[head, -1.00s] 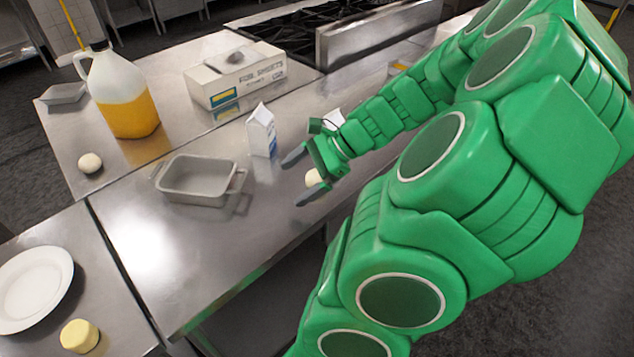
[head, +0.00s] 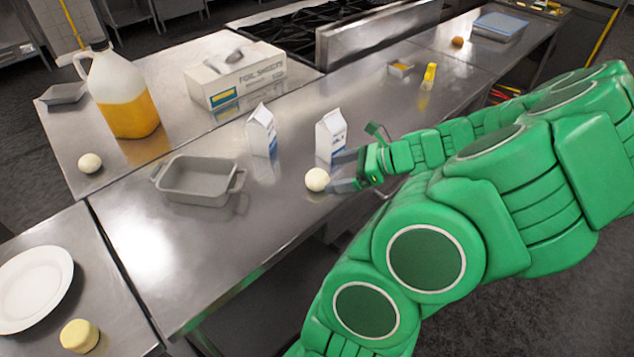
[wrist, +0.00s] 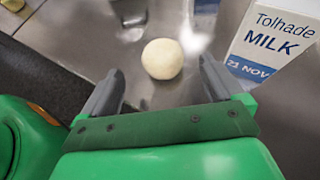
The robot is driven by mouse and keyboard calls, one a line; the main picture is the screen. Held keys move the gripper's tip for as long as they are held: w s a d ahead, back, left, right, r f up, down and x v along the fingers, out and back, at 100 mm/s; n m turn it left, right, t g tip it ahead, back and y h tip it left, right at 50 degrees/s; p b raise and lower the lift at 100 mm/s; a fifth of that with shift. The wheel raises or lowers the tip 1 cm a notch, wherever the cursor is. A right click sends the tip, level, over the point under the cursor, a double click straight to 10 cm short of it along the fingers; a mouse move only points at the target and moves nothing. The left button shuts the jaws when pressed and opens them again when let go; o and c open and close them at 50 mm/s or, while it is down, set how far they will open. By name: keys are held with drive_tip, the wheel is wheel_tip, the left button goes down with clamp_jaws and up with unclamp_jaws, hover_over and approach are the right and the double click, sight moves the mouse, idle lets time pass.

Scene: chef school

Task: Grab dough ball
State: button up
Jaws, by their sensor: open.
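A pale round dough ball (head: 317,180) sits on the steel counter near its front edge, just left of my gripper (head: 345,171) in the head view. In the wrist view the dough ball (wrist: 162,59) lies ahead of my gripper (wrist: 158,84), a little beyond the fingertips and roughly centred between them. The two grey fingers are spread apart with nothing between them. A second pale ball (head: 90,163) rests on the counter at the far left, away from my gripper.
A milk carton (head: 331,135) stands close behind the dough ball; its side also shows at right in the wrist view (wrist: 268,42). Another carton (head: 262,132) and a grey baking pan (head: 196,181) stand to the left.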

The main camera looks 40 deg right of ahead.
sight(323, 174)
drive_tip(key=shift+x, duration=2.55)
drive_tip(key=shift+w+d, duration=0.1)
drive_tip(key=shift+d, duration=0.05)
drive_tip(key=c, duration=1.2)
drive_tip(key=shift+r, duration=0.15)
drive_tip(key=shift+r, duration=0.55)
drive_tip(key=s+a+r, duration=0.8)
drive_tip(key=s+r, duration=0.3)
drive_tip(key=shift+a+r, duration=0.25)
drive_tip(key=shift+r, duration=0.1)
